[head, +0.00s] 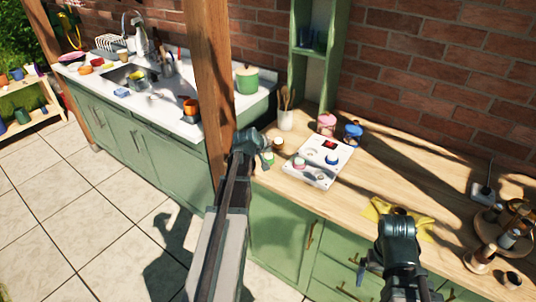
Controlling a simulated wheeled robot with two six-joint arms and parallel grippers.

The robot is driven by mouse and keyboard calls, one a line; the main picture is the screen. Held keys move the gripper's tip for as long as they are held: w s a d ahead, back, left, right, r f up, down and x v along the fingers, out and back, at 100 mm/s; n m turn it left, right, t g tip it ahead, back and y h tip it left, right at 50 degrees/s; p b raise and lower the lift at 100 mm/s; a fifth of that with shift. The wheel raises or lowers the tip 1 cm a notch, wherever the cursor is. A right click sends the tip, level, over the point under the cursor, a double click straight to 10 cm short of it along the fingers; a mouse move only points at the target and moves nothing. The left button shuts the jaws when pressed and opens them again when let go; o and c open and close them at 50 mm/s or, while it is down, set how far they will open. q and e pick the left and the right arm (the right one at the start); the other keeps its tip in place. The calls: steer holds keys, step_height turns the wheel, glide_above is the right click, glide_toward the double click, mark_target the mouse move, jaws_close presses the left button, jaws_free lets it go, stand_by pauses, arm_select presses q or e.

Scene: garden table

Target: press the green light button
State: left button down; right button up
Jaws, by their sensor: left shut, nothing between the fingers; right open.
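A white control box (313,172) lies on the wooden counter, with a red patch near its back edge. A blue-topped button (332,159) sits on its right part. A pale round button (299,162) sits on its left part; its colour is too small to tell surely. A small green-topped item (268,157) is at the counter's left edge, close to my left gripper (262,146). My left gripper is shut and empty, left of the box and apart from it. My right gripper (396,226) is open, in front of a yellow cloth, right of the box.
The yellow cloth (410,217) lies on the counter (365,185). A utensil cup (286,119), a pink jar (326,124) and a blue jar (353,133) stand behind the box. A wooden post (211,80) rises at left. A round tray (485,224) holds several jars at right.

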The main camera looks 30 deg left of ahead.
mark_target(268, 156)
arm_select(q)
steer(key=shift+f, duration=0.15)
stand_by(0.4)
steer(key=shift+f+b, duration=0.35)
steer(key=shift+b, duration=0.1)
steer(key=shift+r, duration=0.1)
steer(key=shift+r+p, duration=0.4)
steer(key=shift+p, duration=0.05)
steer(key=shift+r, duration=0.1)
step_height(268, 156, up, 6)
steer(key=p, duration=0.6)
